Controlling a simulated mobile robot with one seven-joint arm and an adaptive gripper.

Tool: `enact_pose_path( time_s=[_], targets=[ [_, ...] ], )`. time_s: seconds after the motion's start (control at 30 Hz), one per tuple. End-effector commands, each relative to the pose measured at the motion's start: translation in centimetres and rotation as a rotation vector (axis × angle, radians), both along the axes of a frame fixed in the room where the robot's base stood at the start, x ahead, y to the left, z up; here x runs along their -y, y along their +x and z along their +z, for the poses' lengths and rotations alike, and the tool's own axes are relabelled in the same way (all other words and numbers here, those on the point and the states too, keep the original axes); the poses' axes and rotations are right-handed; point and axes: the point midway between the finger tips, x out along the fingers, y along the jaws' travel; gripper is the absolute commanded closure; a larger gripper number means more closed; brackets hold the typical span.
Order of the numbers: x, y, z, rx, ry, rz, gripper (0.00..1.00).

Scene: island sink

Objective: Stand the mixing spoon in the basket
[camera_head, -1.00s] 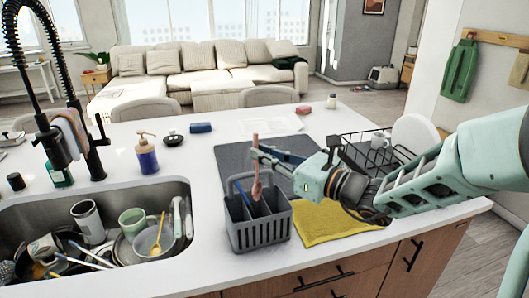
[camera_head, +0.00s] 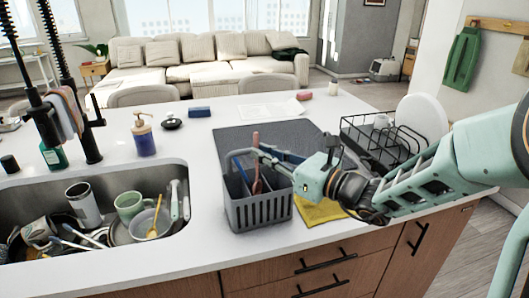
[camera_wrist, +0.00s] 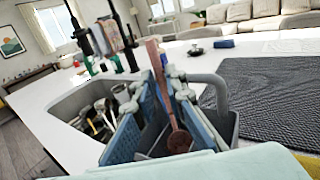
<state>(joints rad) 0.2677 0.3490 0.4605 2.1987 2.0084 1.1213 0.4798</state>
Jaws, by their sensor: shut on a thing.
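The mixing spoon (camera_head: 257,172) is reddish-brown and roughly upright, with its handle up and its bowl down. The grey basket (camera_head: 258,213) with a loop handle stands on the white counter, right of the sink. My gripper (camera_head: 262,157) is shut on the spoon from the right, over the basket. In the wrist view the spoon (camera_wrist: 160,88) stands between the two blue-padded fingers (camera_wrist: 155,100), its bowl low at the basket opening. The basket (camera_wrist: 226,125) is partly hidden by my fingers there. Whether the bowl touches the basket floor is hidden.
The sink (camera_head: 165,247) with dirty dishes lies left of the basket. A dark mat (camera_head: 235,138) lies behind it and a yellow cloth (camera_head: 318,214) to its right. A wire dish rack (camera_head: 375,137) with a plate stands at the back right. A soap bottle (camera_head: 143,138) stands behind the sink.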

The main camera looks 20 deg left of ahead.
Motion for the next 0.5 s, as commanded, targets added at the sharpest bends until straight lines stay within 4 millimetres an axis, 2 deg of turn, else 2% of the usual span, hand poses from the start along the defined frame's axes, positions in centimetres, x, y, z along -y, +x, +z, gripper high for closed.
enact_pose_path(
  time_s=[0.27,0.3,0.43,0.5],
  targets=[
    [-0.02,-0.02,-0.07,0.000,0.000,0.000,1.00],
    [-0.03,-0.02,-0.07,0.000,0.000,0.001,0.84],
    [-0.03,-0.02,-0.06,0.000,0.000,0.001,0.70],
    [-0.02,-0.02,-0.06,0.000,0.000,0.000,0.68]
  ],
)
